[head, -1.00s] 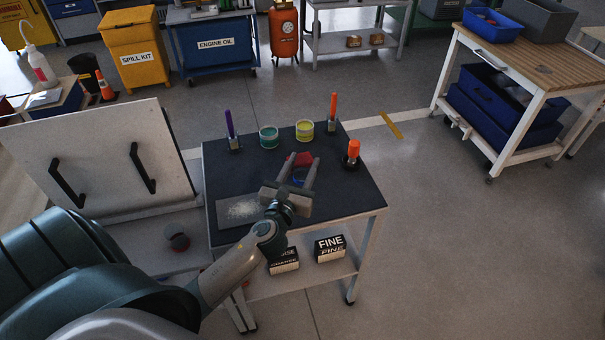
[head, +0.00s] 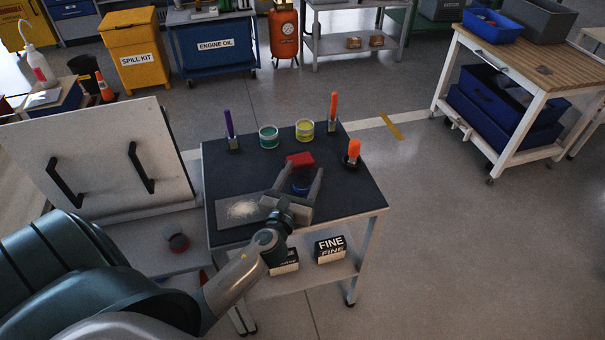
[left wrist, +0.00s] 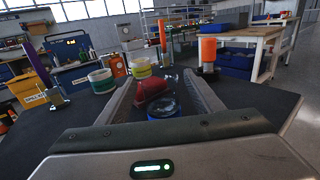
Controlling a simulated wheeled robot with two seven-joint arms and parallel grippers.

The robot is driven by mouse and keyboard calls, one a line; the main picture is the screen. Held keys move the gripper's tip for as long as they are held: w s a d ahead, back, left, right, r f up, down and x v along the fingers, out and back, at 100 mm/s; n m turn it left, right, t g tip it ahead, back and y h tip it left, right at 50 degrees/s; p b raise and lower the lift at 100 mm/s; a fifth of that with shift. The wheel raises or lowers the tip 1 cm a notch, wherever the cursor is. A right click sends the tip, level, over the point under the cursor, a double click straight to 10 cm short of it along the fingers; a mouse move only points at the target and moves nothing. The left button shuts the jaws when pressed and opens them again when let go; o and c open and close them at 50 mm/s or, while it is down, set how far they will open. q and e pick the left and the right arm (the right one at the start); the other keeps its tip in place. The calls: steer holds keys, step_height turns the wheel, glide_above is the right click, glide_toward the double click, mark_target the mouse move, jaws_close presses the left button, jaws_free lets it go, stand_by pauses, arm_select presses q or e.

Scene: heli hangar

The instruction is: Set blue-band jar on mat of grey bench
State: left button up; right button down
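The blue-band jar (head: 302,183) is clear with a blue band and stands on the dark top of a grey-framed bench (head: 345,198). It shows in the left wrist view (left wrist: 163,108) between my fingers, with a visible gap on each side. My left gripper (head: 299,173) is open, its fingers low on either side of the jar. A red object (head: 300,159) lies just beyond the jar; its shape is partly hidden. A grey patch with white powder (head: 240,211) lies at the bench's near left. I cannot tell which surface is the mat. My right gripper is out of view.
A teal-band jar (head: 268,137) and yellow-band jar (head: 305,130) stand at the back. A purple upright item (head: 229,124), an orange one (head: 333,107) and an orange-topped one (head: 353,149) stand near the edges. A white panel with black handles (head: 110,160) stands left.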

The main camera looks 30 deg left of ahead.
mark_target(299, 181)
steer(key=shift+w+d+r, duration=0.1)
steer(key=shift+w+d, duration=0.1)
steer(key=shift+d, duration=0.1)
arm_select(q)
steer(key=shift+r, duration=0.15)
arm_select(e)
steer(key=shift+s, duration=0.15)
arm_select(q)
steer(key=v, duration=0.2)
steer(key=shift+s, duration=0.3)
steer(key=b+v, duration=0.1)
steer(key=v, duration=0.3)
steer(key=shift+s+d, duration=0.1)
steer(key=shift+s, duration=0.15)
steer(key=v, duration=0.3)
steer(key=shift+s+d+b, duration=0.1)
steer(key=shift+s+b, duration=0.2)
steer(key=shift+s, duration=0.05)
steer(key=shift+s+d, duration=0.2)
steer(key=shift+s, duration=0.4)
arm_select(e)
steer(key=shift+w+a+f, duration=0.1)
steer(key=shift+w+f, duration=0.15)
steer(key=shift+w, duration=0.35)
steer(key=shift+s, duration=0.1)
